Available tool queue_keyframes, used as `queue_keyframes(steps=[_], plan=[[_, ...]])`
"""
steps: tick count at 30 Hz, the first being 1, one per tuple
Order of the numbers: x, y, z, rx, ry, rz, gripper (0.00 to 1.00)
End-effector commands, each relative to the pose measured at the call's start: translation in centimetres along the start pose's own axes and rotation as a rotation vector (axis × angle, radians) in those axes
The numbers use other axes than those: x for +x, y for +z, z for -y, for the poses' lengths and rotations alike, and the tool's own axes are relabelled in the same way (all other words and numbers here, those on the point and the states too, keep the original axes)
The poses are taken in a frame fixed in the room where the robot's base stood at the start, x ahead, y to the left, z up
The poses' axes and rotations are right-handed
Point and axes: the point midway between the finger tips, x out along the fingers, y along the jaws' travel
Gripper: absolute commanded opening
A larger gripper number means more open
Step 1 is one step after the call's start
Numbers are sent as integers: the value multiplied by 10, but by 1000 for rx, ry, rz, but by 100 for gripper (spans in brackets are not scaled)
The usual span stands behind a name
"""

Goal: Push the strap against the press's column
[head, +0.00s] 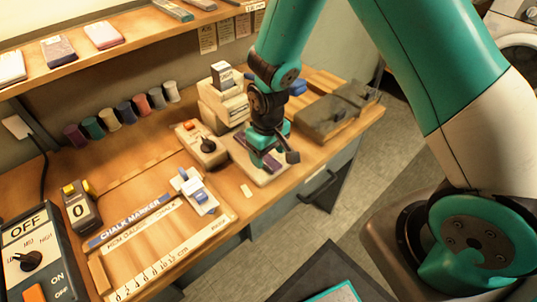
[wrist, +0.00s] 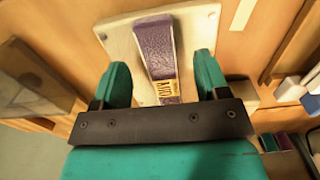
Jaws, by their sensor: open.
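The strap (wrist: 155,45) is a purple band with a yellow printed label at its near end. It lies on a cream plate with bolted corners (wrist: 200,22). The plate (head: 262,178) also shows in the head view, with part of the purple strap (head: 243,143) beside my gripper. My gripper (head: 272,158) is over the plate. In the wrist view its two teal fingers (wrist: 162,64) are open, one on each side of the strap, with gaps on both sides. A cream stepped block (head: 222,100) stands behind the plate; I cannot tell whether it is the press's column.
A cream box with a black knob (head: 206,147) stands left of the plate. Grey lidded bins (head: 325,117) stand to its right. A blue-and-white device (head: 195,192) and a ruler board (head: 150,245) lie nearer left. The bench's front edge is close to the plate.

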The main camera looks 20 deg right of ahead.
Motion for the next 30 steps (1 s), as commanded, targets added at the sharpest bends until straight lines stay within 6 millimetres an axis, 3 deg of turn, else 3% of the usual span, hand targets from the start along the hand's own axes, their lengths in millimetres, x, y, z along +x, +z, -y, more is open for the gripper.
queue_keyframes(steps=[6, 15, 22, 30], plan=[[15, 0, 0, 0, 0, -1, 68], [16, 0, 0, 0, 0, -1, 68], [16, 0, 0, 0, 0, -1, 15], [16, -2, -1, 2, 0, -1, 14]])
